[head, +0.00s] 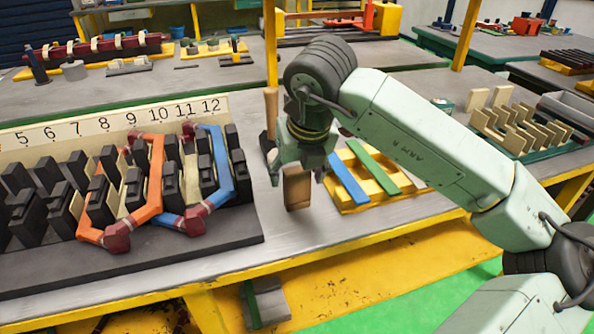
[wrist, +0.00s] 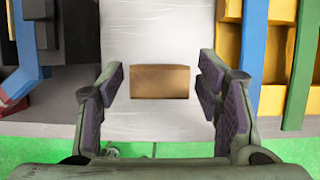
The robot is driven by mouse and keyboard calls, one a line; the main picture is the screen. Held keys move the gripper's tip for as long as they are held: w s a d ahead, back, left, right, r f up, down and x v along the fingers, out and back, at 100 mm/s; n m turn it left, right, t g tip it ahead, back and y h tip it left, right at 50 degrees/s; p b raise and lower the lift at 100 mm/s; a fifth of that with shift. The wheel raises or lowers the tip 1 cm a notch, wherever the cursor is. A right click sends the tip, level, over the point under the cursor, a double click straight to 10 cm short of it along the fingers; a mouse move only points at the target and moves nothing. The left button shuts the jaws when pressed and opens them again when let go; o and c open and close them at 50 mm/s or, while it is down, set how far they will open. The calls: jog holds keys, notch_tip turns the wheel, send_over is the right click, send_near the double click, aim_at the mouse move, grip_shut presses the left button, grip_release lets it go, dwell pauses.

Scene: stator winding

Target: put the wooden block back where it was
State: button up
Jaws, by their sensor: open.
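The wooden block (head: 297,187) stands upright on the grey bench top, near the front edge and right of the stator rack. In the wrist view the block (wrist: 160,82) shows its brown end between my two fingers, with a clear gap on each side. My gripper (head: 298,167) points down right above the block and hides its upper part in the head view. In the wrist view my gripper (wrist: 161,78) is open, its dark finger pads apart and not touching the block.
The numbered stator rack (head: 215,250) with orange coil (head: 152,190) and blue coil (head: 222,150) stands to the left. A yellow tray (head: 397,197) with blue and green strips lies close on the right. A wooden-handled tool (head: 271,112) is behind my gripper. The bench front edge is near.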

jog(key=shift+r+p, duration=0.25)
jog(key=shift+p, duration=0.05)
jog(key=b+v, duration=0.1)
jog(key=v, duration=1.1)
jog(key=shift+b, duration=0.4)
